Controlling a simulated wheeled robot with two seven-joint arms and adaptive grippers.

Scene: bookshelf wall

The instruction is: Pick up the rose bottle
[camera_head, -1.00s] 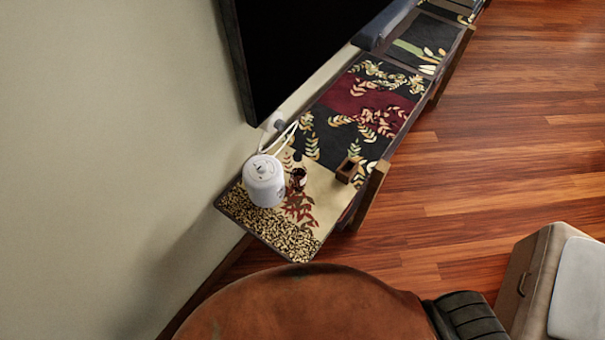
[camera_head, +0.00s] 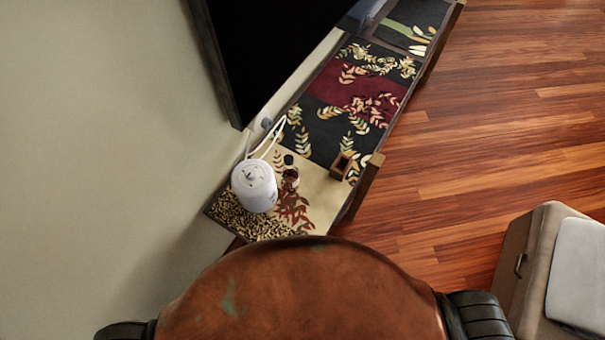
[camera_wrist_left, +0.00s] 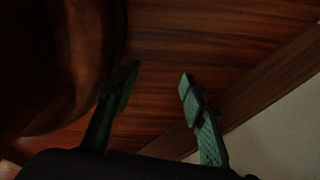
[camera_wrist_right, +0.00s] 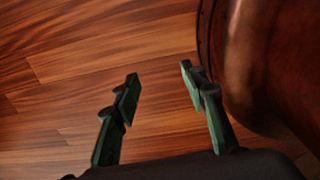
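A small dark reddish-brown bottle (camera_head: 290,178), likely the rose bottle, stands upright on the patterned top of the long low console (camera_head: 338,190). It is just right of a white kettle-like pot (camera_head: 254,187) in the head view. Its label is too small to read. My left gripper (camera_wrist_left: 158,82) is open and empty in the left wrist view, with bare floor beyond its fingers. My right gripper (camera_wrist_right: 159,76) is also open and empty over the wood floor in the right wrist view. Neither gripper shows in the head view, and neither wrist view shows the bottle.
A small brown wooden holder (camera_head: 342,166) stands right of the bottle. A black screen (camera_head: 270,50) hangs on the wall (camera_head: 100,130) above the console. A beige cushioned bench (camera_head: 535,255) is at the lower right. Open wood floor (camera_head: 480,150) lies right of the console.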

